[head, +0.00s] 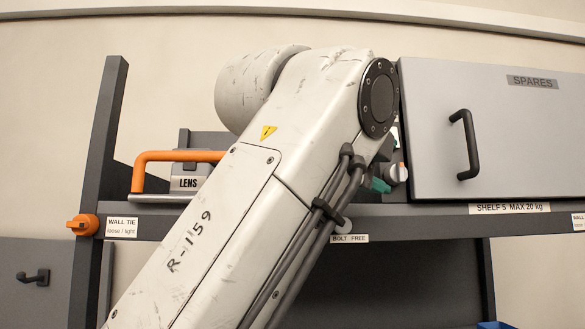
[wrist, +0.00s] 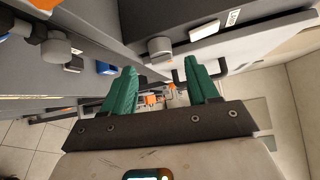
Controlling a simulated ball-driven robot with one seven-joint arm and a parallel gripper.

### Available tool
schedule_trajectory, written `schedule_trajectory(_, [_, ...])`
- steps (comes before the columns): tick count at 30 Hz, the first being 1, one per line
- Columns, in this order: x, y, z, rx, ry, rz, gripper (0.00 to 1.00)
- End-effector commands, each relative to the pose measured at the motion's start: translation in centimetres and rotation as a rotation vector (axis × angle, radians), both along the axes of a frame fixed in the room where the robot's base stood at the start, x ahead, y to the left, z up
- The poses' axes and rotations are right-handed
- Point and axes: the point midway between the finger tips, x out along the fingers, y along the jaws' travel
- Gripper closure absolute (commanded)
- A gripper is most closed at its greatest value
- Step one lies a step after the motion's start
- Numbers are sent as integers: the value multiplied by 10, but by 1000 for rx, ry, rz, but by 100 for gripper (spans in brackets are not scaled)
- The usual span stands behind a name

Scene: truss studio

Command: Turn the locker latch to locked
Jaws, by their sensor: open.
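The grey locker (head: 490,130), marked SPARES, stands on the shelf at the right of the head view. Its door is closed and has a black bar handle (head: 466,145). A small round grey knob with an orange mark (head: 398,173) shows at the locker's left edge, partly behind my arm. I cannot tell if it is the latch, nor its setting. My gripper (wrist: 165,88) has green fingers, spread apart with nothing between them. In the head view only a bit of green finger shows, close to that knob. A grey knob (wrist: 160,47) lies beyond the fingers in the wrist view.
An orange wall-tie knob (head: 83,224) is on the left post. A BOLT FREE label (head: 350,238) is on the shelf edge. A second grey knob (wrist: 55,50) shows at upper left in the wrist view.

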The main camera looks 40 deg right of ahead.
Motion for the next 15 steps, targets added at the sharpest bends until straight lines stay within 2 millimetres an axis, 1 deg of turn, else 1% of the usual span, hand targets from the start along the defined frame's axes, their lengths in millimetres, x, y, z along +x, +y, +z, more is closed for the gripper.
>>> schedule_trajectory(1, [1,-10,2,0,2,-4,41])
schedule_trajectory(3, [3,-21,0,-1,1,-4,41])
schedule_trajectory(6, [6,-32,-1,-2,1,-3,41])
schedule_trajectory(10, [8,-42,-3,-2,1,-1,41])
schedule_trajectory(15, [9,-45,-4,-2,1,-1,41])
